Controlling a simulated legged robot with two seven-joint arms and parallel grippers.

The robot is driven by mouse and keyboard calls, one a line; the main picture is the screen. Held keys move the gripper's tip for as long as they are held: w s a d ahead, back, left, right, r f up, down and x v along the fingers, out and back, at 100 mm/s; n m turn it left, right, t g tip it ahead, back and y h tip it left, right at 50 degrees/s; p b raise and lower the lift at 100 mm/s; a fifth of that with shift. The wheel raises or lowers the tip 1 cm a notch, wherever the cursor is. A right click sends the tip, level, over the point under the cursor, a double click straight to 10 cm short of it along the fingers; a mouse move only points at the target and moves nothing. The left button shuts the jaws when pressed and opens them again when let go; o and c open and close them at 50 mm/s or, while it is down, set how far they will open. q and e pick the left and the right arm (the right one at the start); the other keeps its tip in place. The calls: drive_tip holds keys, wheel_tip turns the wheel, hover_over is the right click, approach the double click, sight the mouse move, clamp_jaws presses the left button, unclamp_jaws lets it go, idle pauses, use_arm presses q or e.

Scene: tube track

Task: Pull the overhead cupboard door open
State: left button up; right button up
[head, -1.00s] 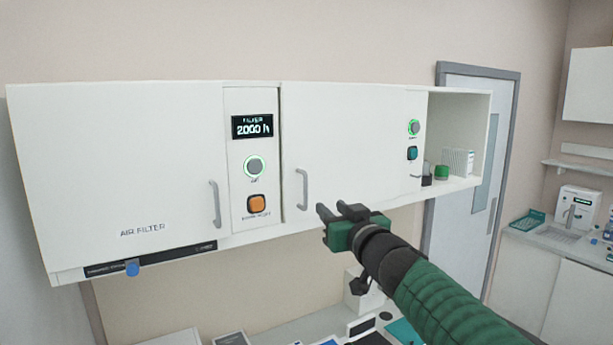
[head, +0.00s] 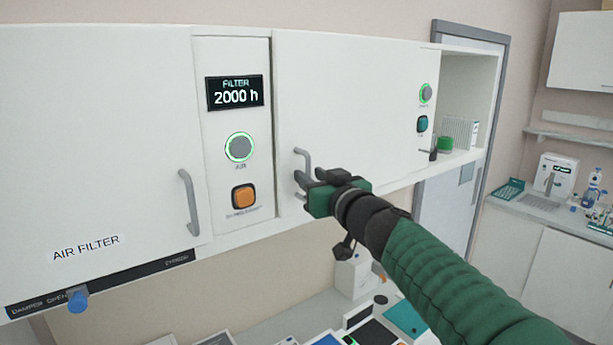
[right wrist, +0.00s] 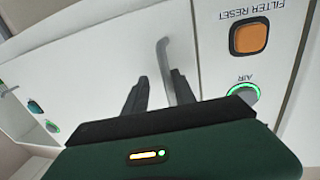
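The overhead cupboard has a white door (head: 360,90) right of the control panel, and it is shut. Its grey bar handle (head: 304,157) is at the door's lower left; my gripper hides its lower part. My right gripper (head: 304,180), green and black, is at the handle. In the right wrist view the two dark fingers (right wrist: 160,92) stand apart and the handle (right wrist: 166,62) shows in the gap, closer to the right finger. I cannot tell whether they touch. My left gripper is not in view.
A panel (head: 238,120) with display and buttons sits left of the door. The AIR FILTER door (head: 90,130) with its own handle (head: 188,200) is further left. An open shelf (head: 470,85) holds small items at right. A cluttered bench (head: 300,300) lies below.

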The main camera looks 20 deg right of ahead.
drive_tip(key=shift+s+d, duration=0.1)
drive_tip(key=shift+c, duration=0.3)
drive_tip(key=shift+s+r, duration=0.1)
drive_tip(key=shift+c, duration=1.1)
drive_tip(key=shift+s+a+r, duration=0.1)
drive_tip(key=shift+a, duration=0.6)
clamp_jaws()
drive_tip(key=shift+w+a, duration=0.15)
drive_tip(key=shift+w, duration=0.1)
drive_tip(key=shift+s+d, duration=0.25)
drive_tip(key=shift+d, duration=0.15)
drive_tip(key=shift+w+a, duration=0.2)
drive_tip(key=shift+s, duration=0.1)
